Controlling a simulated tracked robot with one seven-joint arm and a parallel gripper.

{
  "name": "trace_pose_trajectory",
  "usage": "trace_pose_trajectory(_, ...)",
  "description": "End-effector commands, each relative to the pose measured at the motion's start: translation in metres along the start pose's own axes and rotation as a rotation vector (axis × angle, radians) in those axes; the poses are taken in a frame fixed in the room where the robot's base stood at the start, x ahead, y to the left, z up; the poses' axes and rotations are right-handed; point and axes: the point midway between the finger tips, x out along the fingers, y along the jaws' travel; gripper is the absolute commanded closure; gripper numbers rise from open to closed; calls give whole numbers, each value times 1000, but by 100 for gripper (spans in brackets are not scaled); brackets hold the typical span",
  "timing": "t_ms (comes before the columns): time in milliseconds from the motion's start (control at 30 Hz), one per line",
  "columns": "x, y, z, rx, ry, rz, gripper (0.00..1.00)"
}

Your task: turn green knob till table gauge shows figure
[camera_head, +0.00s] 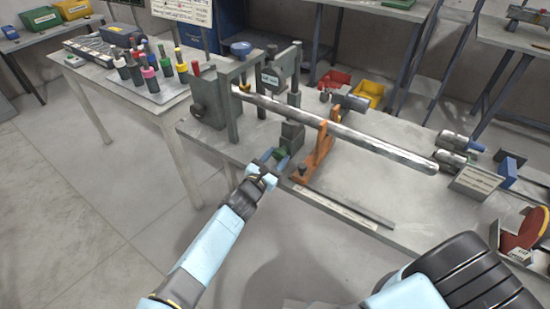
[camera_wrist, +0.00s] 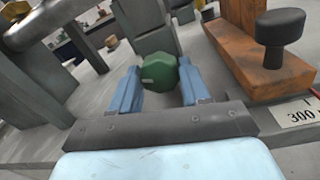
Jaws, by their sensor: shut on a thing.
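The green knob (camera_wrist: 160,72) is a faceted knob in the middle of the wrist view, with a small pale mark on its face. It also shows small and partly covered in the head view (camera_head: 281,152), low on the front side of the machine. My gripper (camera_wrist: 158,88) has its two blue fingers on either side of the knob, shut on it. My gripper also shows in the head view (camera_head: 270,162), at the table's front edge. A label reading "300" (camera_wrist: 300,115) is at the right in the wrist view. I cannot make out a gauge reading.
An orange bracket (camera_head: 318,155) stands close right of the knob, with a black knob (camera_wrist: 280,28) on it. A long metal bar (camera_head: 340,130) runs above the table. A side table (camera_head: 150,105) with coloured-handled tools is at left. Floor at lower left is clear.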

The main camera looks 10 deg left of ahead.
Motion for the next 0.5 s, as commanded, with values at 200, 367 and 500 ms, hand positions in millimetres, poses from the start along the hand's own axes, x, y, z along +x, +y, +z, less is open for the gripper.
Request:
trace_pose_trajectory(200,-2,2,-3,140,-2,5,84)
trace_pose_trajectory(367,-2,2,-3,212,-5,4,84)
trace_pose_trajectory(500,-2,2,-3,252,-7,3,84)
